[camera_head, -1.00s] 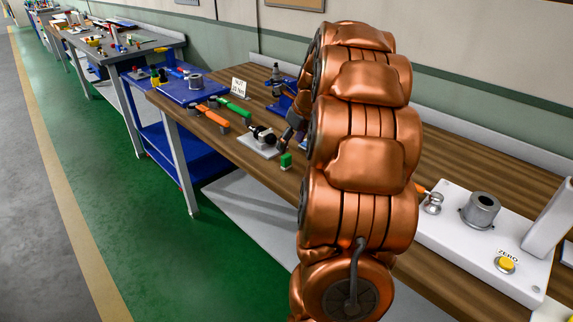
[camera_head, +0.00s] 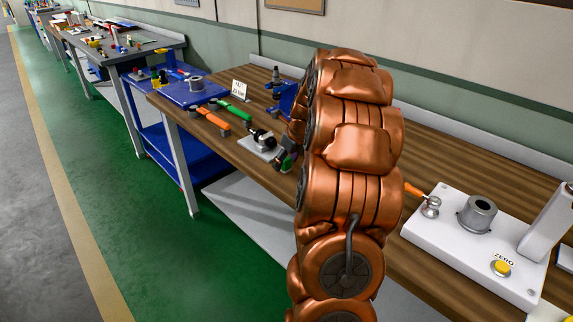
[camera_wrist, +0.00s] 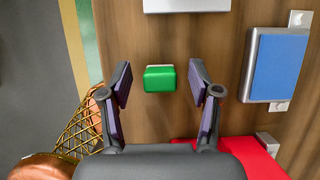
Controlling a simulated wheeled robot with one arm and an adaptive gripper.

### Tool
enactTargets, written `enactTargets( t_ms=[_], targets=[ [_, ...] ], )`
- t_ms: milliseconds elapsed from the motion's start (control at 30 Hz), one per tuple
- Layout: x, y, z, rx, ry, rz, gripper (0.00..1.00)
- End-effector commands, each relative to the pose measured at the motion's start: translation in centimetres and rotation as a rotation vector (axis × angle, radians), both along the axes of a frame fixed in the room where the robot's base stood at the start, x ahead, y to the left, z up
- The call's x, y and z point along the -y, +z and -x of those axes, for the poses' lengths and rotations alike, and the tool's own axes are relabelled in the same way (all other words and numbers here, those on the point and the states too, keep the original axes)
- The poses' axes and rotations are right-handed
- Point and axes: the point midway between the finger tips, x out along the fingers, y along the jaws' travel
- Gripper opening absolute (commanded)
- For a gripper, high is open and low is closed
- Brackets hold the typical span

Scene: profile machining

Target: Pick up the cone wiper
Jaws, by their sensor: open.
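The cone wiper appears to be the small green block with a pale back edge (camera_wrist: 160,78) on the wooden bench, in the wrist view. In the head view a bit of it (camera_head: 286,163) shows beside my gripper, partly hidden. My gripper (camera_wrist: 160,73) is open, with one dark finger to the left of the block and one to the right. There is a gap on both sides, and neither finger touches it. Height above the bench is hard to tell.
A white plate with a black fixture (camera_head: 258,146) stands close to the block. A blue-faced device (camera_wrist: 277,66) is at right and a red surface (camera_wrist: 258,158) at lower right in the wrist view. A white base with a yellow button (camera_head: 450,235) stands farther right on the bench.

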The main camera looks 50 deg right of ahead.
Motion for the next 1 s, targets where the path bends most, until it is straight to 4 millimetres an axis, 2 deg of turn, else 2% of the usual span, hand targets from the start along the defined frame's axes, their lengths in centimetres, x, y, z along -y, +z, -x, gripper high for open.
enactTargets(
  t_ms=[67, 633, 1000],
  targets=[
    [0.00, 0.01, 0.00, 0.000, 0.000, 0.000, 0.61],
    [0.01, 0.03, 0.01, 0.000, 0.000, 0.001, 0.03],
    [0.11, 0.65, -0.01, 0.002, -0.001, 0.004, 0.03]
  ],
)
